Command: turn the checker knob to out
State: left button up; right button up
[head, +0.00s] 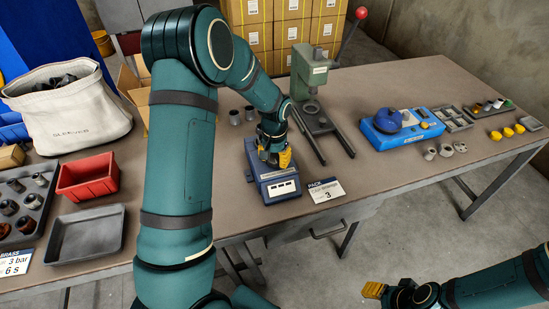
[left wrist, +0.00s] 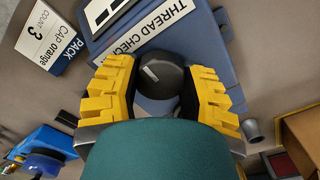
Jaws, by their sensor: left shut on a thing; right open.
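The thread checker (head: 282,187) is a blue box with a white label near the table's front edge; its label reads "THREAD CHE…" in the left wrist view (left wrist: 150,30). Its knob (left wrist: 162,75) is dark and round with a short pale mark on top. My left gripper (head: 277,157) is over the checker, and its yellow fingers (left wrist: 162,92) are closed on both sides of the knob. In the head view the gripper hides the knob. No "out" marking is readable. My right gripper (head: 375,290) is open and empty, in front of the table.
A green press (head: 307,75) with a red-tipped lever stands behind the checker. A blue device (head: 400,124) is further right. A red bin (head: 88,177) and grey tray (head: 87,235) are at left.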

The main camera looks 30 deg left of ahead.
aim_at(274, 158)
pick_arm(q)
jog(key=shift+f, duration=0.1)
jog(key=o, duration=1.3)
jog(key=shift+c, duration=0.2)
notch_tip(274, 158, up, 12)
